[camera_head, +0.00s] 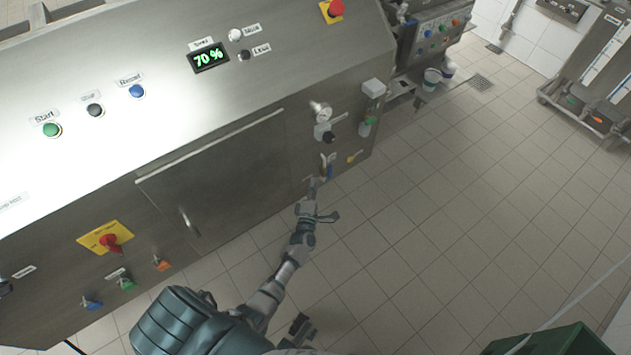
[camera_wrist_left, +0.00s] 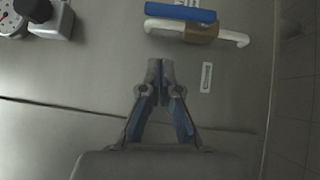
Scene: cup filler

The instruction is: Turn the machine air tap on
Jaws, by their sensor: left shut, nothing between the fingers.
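The tap with a blue lever (camera_wrist_left: 180,12) shows at the top of the left wrist view. Its lever lies along a white curved pipe (camera_wrist_left: 236,39) with a brass-coloured body (camera_wrist_left: 201,33). In the head view the blue lever (camera_head: 330,171) is small, low on the machine's side panel. My left gripper (camera_wrist_left: 160,68) is shut and empty, below the tap in the wrist picture and apart from it in that picture. In the head view the left gripper (camera_head: 311,184) is close to the panel, just below and left of the lever.
A small label (camera_wrist_left: 206,77) sits near the tap, too small to read. A gauge with a knob (camera_head: 322,113) is above the tap. The tiled floor (camera_head: 440,210) right of the machine is clear.

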